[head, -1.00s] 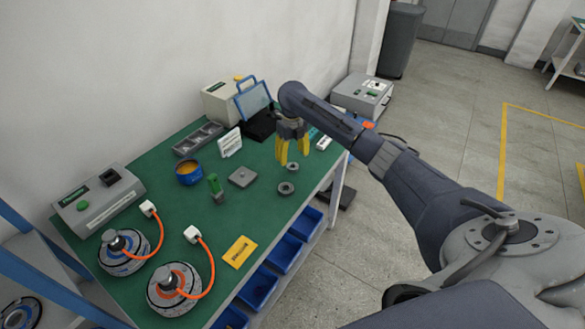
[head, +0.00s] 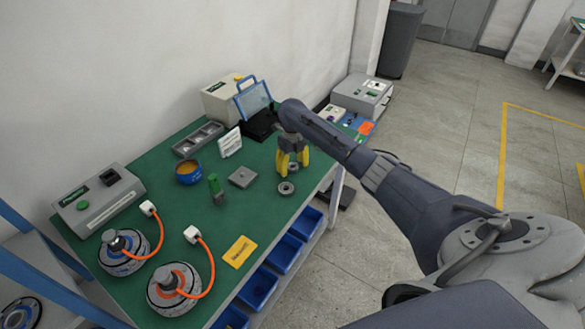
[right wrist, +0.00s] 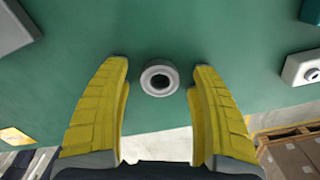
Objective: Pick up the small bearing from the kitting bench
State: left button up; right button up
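My right gripper (head: 292,169) is above the green kitting bench (head: 225,225), pointing down with its yellow fingers apart and nothing held. A small grey bearing (head: 293,167) is on the bench and shows between the fingers in the head view. A second, wider grey ring (head: 286,188) lies just nearer the front, apart from it. In the right wrist view, a round grey bearing (right wrist: 160,78) lies flat, centred between the open fingers (right wrist: 160,80) and slightly beyond their tips. Only one ring shows clearly there. My left gripper is out of view.
A flat grey plate (head: 242,177), a green-topped part (head: 215,186) and a blue tub (head: 188,173) stand left of the gripper. A white rack (head: 229,143) and a blue-framed stand (head: 254,100) are behind. Blue bins (head: 284,252) hang below the front edge.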

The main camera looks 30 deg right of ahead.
grip_shut()
jog(key=shift+r, duration=0.15)
dwell(0.4)
